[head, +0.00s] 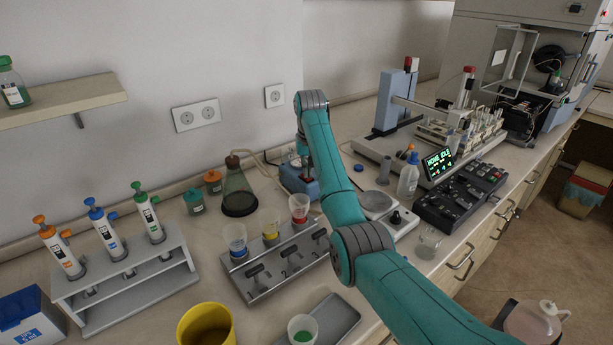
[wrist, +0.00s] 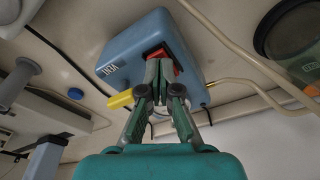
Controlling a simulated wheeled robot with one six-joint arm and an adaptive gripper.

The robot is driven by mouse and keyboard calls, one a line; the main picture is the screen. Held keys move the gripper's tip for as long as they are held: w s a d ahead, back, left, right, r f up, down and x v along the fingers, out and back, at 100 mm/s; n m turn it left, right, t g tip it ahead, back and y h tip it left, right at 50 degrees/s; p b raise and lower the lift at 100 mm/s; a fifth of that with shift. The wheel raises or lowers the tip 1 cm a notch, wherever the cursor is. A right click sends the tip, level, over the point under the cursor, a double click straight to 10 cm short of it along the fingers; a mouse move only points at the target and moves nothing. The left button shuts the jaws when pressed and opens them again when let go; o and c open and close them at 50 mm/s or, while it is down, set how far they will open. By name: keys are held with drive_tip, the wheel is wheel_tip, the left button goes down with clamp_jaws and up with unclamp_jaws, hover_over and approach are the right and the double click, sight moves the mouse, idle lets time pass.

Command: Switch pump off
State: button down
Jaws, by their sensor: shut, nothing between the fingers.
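The pump is a blue box (wrist: 128,52) in the wrist view, with a red switch (wrist: 154,53) in a dark surround on its face. A yellow lever or nozzle (wrist: 120,100) sticks out at its lower left. My gripper (wrist: 159,63) is shut and empty, its fingertips right in front of the red switch and covering much of it. I cannot tell whether they touch it or which way the switch is tipped. In the head view the pump (head: 290,181) stands near the wall, partly hidden behind my arm, which also hides most of my gripper.
A flask with dark liquid (head: 239,190) stands left of the pump, with a hose. A rack of coloured cups (head: 275,270) is in front. A white-topped plate device (head: 374,204) and a black control panel (head: 455,200) are to the right.

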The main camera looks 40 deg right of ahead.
drive_tip(key=shift+r, duration=3.35)
